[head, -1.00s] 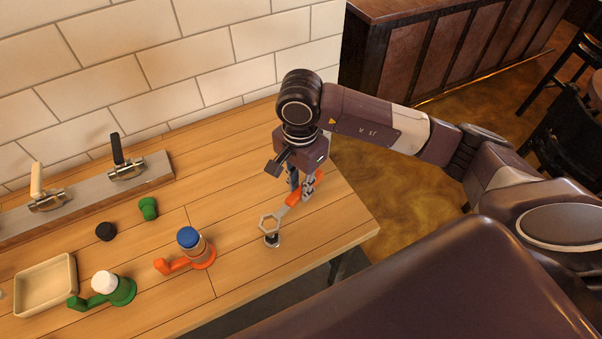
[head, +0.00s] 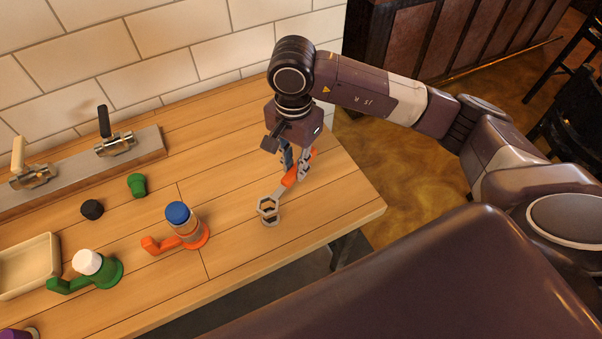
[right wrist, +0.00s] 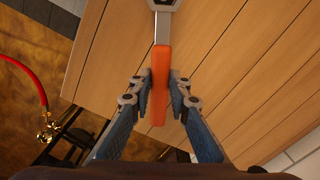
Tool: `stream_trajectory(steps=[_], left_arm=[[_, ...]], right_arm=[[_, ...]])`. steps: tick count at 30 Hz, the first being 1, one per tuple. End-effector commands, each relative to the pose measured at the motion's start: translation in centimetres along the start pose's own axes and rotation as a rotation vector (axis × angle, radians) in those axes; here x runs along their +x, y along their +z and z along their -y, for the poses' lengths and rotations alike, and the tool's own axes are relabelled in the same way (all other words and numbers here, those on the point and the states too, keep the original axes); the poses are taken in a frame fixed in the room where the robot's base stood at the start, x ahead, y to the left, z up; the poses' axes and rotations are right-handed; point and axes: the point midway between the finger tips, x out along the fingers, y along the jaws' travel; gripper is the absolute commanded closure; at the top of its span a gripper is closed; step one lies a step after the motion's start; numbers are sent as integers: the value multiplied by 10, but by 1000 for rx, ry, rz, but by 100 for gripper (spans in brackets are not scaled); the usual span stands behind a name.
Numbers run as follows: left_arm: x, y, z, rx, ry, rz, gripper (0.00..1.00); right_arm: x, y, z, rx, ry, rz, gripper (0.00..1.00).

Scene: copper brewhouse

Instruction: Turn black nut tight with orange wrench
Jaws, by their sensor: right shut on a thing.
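My right gripper (head: 296,163) is shut on the orange handle of the wrench (head: 288,179) and holds it low over the table's right end. In the right wrist view the fingertips (right wrist: 160,84) press on both sides of the handle (right wrist: 160,98), and the grey shank runs up the picture. The wrench's grey ring head (head: 260,207) is over a small mount with a pale round base (head: 272,223). Something dark, likely the black nut, shows inside the ring; I cannot tell how far the ring sits around it. My left gripper is out of view.
On the wooden table (head: 225,262) stand a blue-capped orange fitting (head: 179,213), a white-capped green fitting (head: 88,262), a black cap (head: 92,209), a green piece (head: 137,185) and a cream tray (head: 30,268). A grey valve rail (head: 75,180) lines the tiled wall.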

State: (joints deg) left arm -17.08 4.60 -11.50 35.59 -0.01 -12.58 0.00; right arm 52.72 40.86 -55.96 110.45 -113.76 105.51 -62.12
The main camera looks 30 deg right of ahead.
Motion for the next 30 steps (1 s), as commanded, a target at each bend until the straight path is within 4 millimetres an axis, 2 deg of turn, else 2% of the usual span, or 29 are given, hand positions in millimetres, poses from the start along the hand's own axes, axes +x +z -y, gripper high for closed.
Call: stream_trajectory(steps=[1,3,14,18,30], left_arm=[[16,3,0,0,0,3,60],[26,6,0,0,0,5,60],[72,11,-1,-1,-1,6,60],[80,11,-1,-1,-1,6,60],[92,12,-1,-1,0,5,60]], right_arm=[[7,0,8,-53,-4,-2,100],[7,0,15,-132,-3,-3,100],[5,14,53,-544,0,-2,100],[12,13,52,-546,3,0,100],[15,13,52,-544,3,1,100]])
